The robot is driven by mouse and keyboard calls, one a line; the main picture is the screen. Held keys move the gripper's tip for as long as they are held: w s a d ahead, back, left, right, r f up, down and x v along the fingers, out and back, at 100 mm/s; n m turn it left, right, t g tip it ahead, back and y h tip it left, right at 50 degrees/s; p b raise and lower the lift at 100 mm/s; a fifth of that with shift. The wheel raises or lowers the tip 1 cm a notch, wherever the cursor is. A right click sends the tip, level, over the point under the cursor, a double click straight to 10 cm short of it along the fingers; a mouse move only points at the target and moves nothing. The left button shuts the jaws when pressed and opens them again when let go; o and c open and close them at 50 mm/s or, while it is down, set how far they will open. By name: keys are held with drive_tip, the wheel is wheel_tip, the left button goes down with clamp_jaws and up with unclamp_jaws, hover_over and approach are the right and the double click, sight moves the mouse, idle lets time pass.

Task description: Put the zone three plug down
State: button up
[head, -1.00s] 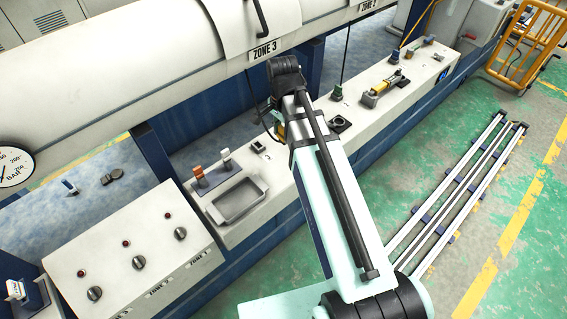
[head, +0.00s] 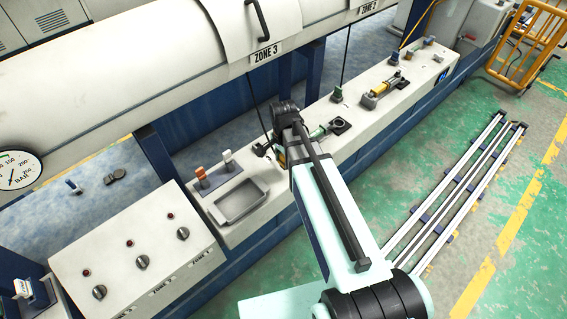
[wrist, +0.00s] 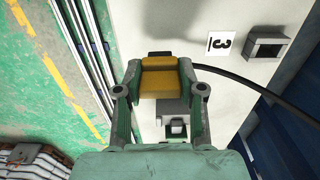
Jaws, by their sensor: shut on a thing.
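The zone three plug (wrist: 160,78) is a yellow block with a dark end, and a black cable (wrist: 240,84) leads off it to the right. My gripper (wrist: 160,92) is shut on it, one finger on each side, in the wrist view. The plug is over the pale control ledge (wrist: 205,70). I cannot tell whether it touches the ledge. A grey square socket (wrist: 268,46) and a label "3" (wrist: 222,44) are to its right. In the head view my arm hides most of the gripper and plug.
A grey tray (head: 241,201) and the orange and white switches (head: 214,166) are left of my arm on the ledge. A similar yellow plug (head: 381,88) is further along. The zone three barrel (head: 150,60) overhangs behind. Floor rails (head: 460,185) lie to the right.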

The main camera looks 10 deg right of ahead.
sight(283, 161)
drive_tip(key=shift+f, duration=1.45)
drive_tip(key=shift+f, duration=0.2)
drive_tip(key=o, duration=1)
drive_tip(key=shift+c, duration=0.2)
drive_tip(key=shift+r, duration=0.1)
drive_tip(key=shift+r+b, duration=1.25)
drive_tip(key=shift+r, duration=4.9)
